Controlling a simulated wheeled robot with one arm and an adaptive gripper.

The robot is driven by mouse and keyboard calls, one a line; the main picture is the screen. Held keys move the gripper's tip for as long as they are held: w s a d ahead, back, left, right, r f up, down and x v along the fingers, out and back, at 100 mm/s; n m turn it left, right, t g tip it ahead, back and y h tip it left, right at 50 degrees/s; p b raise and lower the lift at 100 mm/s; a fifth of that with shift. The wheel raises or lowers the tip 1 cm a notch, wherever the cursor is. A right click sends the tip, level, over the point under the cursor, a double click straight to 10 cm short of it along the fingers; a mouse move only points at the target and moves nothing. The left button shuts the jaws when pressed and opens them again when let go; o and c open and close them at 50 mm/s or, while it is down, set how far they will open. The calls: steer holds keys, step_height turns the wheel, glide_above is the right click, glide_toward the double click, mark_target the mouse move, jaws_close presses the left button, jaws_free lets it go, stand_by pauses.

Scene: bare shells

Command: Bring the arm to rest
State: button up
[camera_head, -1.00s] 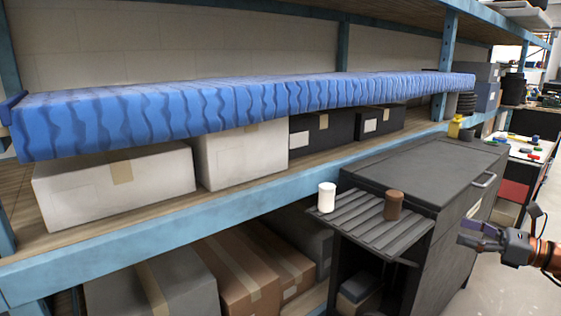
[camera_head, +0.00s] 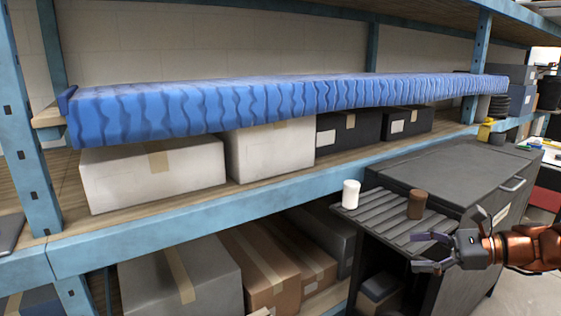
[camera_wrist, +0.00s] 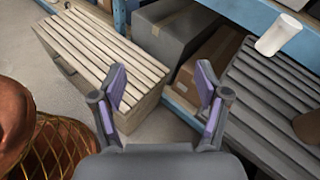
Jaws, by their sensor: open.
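My gripper (camera_head: 428,252) is at the lower right of the head view, in front of the dark cabinet. Its fingers are apart with nothing between them, and they point left. In the wrist view my gripper (camera_wrist: 163,92) shows two purple-padded fingers spread open and empty. My orange arm enters from the right edge of the head view.
A white cylinder (camera_head: 350,193) and a brown cylinder (camera_head: 417,204) stand on the ribbed side shelf (camera_head: 385,222) of the dark cabinet (camera_head: 440,172). A blue shelving rack (camera_head: 200,215) with boxes fills the left. The wrist view shows a slatted wooden crate (camera_wrist: 105,50) on the floor.

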steer(key=s+a+f+n+g+h, duration=0.25)
steer(key=s+a+n+g, duration=0.2)
steer(key=s+a, duration=0.35)
steer(key=s+a+f+n+g+h, duration=0.2)
steer(key=s+a+f+n+g, duration=0.25)
steer(key=a, duration=0.55)
steer(key=s+d+f+n+h, duration=0.25)
steer(key=s+n+h, duration=0.3)
steer(key=s, duration=0.45)
steer(key=s+d+f+n+h, duration=0.2)
steer(key=s+f+n+h, duration=0.3)
steer(key=s, duration=0.4)
step_height(320, 180, up, 18)
steer(key=w+t+y+p, duration=0.1)
steer(key=p, duration=1.4)
steer(key=shift+f+n, duration=0.2)
steer(key=shift+n, duration=0.15)
